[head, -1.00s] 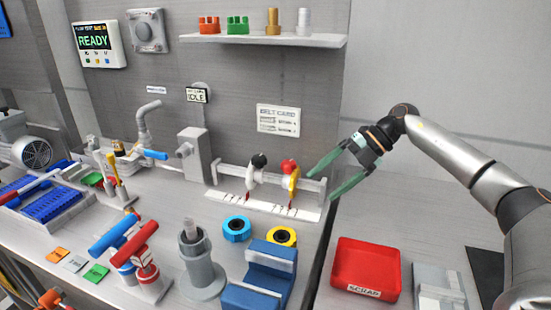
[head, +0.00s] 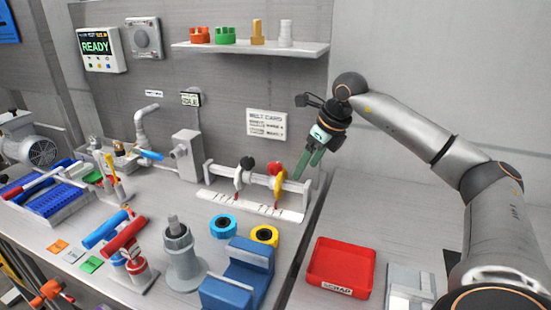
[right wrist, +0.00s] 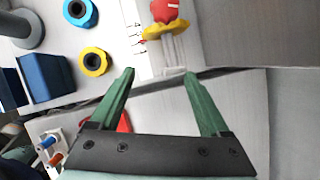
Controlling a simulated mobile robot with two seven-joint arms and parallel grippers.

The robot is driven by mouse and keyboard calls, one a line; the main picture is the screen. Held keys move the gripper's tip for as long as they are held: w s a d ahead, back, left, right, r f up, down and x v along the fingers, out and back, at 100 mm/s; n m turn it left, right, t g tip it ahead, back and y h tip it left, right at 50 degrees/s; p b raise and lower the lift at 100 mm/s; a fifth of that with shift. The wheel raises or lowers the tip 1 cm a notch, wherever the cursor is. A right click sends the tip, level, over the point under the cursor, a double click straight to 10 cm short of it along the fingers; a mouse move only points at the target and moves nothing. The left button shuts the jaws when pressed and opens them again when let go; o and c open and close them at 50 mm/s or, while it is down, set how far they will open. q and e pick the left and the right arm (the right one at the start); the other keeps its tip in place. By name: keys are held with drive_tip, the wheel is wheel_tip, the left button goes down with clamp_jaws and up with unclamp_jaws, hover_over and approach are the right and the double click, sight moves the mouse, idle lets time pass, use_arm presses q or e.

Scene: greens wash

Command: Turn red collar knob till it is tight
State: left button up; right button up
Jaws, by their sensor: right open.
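The red collar knob (head: 275,168) sits on a yellow collar (head: 280,187) at the right part of a white rail (head: 257,182). In the right wrist view the red knob (right wrist: 164,10) and yellow collar (right wrist: 166,29) are at the top, beyond my fingertips. My right gripper (head: 307,170) has green fingers pointing down, just right of the collar and near the rail's right end. It is open and empty, apart from the knob; its fingers also show in the right wrist view (right wrist: 159,73). My left gripper is not in view.
A black knob (head: 247,166) on a white collar stands left of the red one. A marked scale strip (head: 235,203) lies in front. Blue (head: 223,226) and yellow (head: 264,236) rings, a blue block (head: 240,268) and a red scrap tray (head: 342,265) stand nearer. A shelf (head: 250,49) hangs above.

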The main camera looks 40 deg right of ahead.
drive_tip(key=p, duration=0.2)
approach(275, 165)
drive_tip(key=x, duration=0.5)
drive_tip(key=shift+w+f, duration=0.15)
drive_tip(key=shift+w, duration=0.1)
drive_tip(key=shift+x, duration=1.05)
drive_tip(key=shift+w+f, duration=0.1)
drive_tip(key=shift+f, duration=0.45)
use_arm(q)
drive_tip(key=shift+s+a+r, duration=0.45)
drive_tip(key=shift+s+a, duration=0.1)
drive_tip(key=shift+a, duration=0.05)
